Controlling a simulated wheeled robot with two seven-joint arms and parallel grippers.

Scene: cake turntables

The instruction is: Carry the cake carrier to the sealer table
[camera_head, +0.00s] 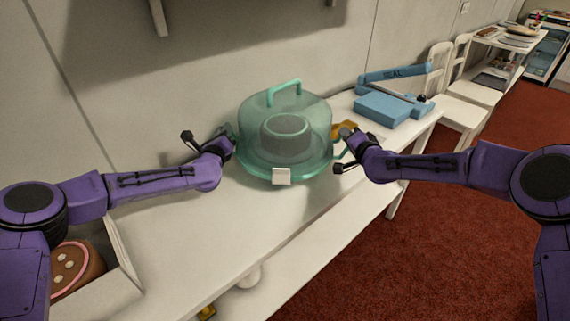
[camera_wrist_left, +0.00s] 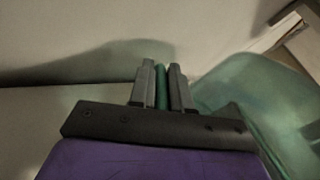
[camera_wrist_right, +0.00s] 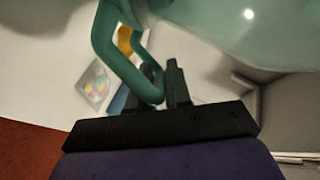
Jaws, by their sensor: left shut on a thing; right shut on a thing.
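The cake carrier (camera_head: 285,110) is a clear green dome with a top handle, a green base and a white tag on its front. A dark round cake shows inside. It is upright at the white table; I cannot tell if it touches the top. My left gripper (camera_head: 229,139) is shut on its left side handle, a green bar between the fingers in the left wrist view (camera_wrist_left: 161,88). My right gripper (camera_head: 348,138) is shut on its right side handle, a green loop (camera_wrist_right: 125,70) in the right wrist view. The sealer (camera_head: 393,95) is blue, marked SEAL, further right on the table.
The white table (camera_head: 225,225) runs along the wall, with bare top in front of the carrier. An orange thing (camera_head: 345,130) lies behind my right gripper. An open box (camera_head: 112,260) with a pink-rimmed cake is at lower left. White chairs (camera_head: 468,106) stand beyond the sealer.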

